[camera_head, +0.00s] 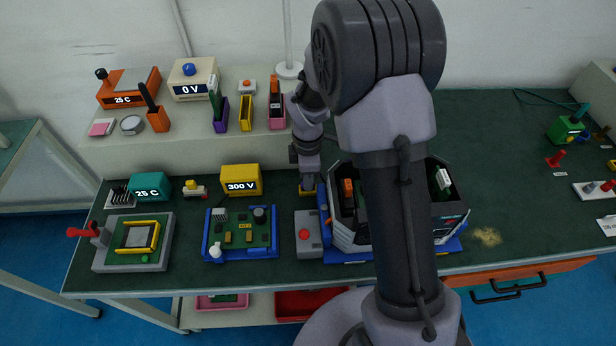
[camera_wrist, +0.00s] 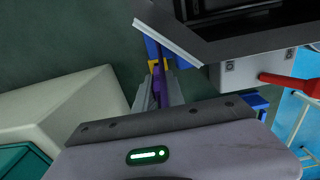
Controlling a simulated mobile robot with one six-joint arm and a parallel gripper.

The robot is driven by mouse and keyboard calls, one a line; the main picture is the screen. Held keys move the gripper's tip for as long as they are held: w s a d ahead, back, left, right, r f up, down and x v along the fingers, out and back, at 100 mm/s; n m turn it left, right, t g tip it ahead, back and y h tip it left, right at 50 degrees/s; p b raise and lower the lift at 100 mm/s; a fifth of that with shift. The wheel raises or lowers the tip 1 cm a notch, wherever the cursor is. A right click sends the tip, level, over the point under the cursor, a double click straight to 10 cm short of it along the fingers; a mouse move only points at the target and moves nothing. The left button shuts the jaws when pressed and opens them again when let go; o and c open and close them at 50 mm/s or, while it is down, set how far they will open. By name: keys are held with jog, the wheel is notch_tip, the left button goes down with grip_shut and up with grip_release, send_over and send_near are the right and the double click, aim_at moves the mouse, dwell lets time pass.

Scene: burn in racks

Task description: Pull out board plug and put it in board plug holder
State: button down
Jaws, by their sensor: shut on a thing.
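My gripper (camera_wrist: 158,88) points down at the left side of the dark open-topped chamber (camera_head: 452,222), above the bench. In the wrist view its fingers are shut on a thin purple piece (camera_wrist: 160,82), which seems to be the board plug. Yellow and blue parts show just beyond the fingertips; I cannot tell whether the plug is still seated in them. In the head view the gripper (camera_head: 308,184) is small and partly hidden by my arm. I cannot tell which is the board plug holder.
A grey box with a red button (camera_head: 307,246) stands left of the chamber. A blue-framed board (camera_head: 240,252), a yellow 300 V box (camera_head: 241,181) and a teal 25 C box (camera_head: 150,188) lie further left.

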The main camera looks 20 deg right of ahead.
jog(key=shift+f+b, duration=0.5)
jog(key=shift+f, duration=0.35)
jog(key=c, duration=1.3)
grip_release()
jog(key=shift+c, duration=0.2)
jog(key=shift+r, duration=0.1)
